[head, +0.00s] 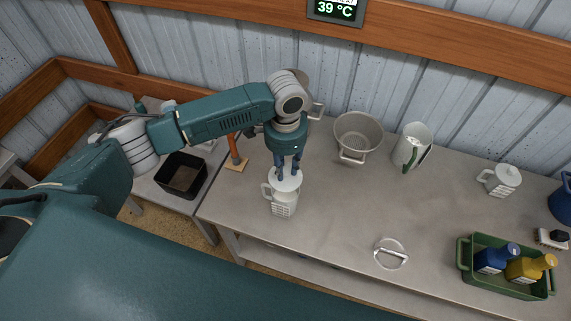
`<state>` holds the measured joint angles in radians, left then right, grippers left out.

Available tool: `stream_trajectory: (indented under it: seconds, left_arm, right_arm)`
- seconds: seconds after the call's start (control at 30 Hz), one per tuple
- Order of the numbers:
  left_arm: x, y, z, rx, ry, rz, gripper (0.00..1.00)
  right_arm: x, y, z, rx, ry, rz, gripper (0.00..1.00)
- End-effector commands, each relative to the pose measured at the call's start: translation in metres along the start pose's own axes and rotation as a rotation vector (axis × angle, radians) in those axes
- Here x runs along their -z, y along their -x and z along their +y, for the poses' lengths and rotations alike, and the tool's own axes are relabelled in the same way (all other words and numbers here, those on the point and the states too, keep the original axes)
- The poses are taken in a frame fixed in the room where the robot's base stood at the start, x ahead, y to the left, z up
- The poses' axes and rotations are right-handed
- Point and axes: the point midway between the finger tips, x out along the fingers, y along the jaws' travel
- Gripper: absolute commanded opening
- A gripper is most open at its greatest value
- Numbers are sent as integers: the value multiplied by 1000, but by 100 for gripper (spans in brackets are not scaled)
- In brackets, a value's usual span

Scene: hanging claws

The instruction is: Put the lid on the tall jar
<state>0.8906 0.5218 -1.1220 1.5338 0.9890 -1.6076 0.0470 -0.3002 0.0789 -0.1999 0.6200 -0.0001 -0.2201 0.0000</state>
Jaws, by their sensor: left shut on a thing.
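My left gripper (287,173) points down over the left part of the metal table. It is shut on a round white lid (277,184). The lid is directly over the mouth of a white jar (284,207) with a side handle and a printed front, which I take to be the tall jar. The jar stands upright, and the lid hides its mouth. I cannot tell whether the lid rests fully on the rim or is slightly above it. My right gripper is not in view.
Behind stand a metal pot (358,130) and a white-and-green pitcher (411,148). A shorter lidded jar (503,181) is at right. A loose lid with a handle (391,254) lies in front, left of a green crate (508,286) of bottles. The table's middle is clear.

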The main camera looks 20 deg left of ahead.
Motion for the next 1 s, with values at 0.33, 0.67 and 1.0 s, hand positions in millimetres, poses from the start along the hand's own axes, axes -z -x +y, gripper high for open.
stream_trajectory:
  seconds: [0.33,0.67,1.0]
  left_arm:
    - [0,-35,0,0,1,-1,3]
    - [0,-55,0,0,1,0,3]
    - [0,-58,0,1,1,1,3]
  right_arm:
    - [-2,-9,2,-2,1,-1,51]
    - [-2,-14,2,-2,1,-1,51]
    - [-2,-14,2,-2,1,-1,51]
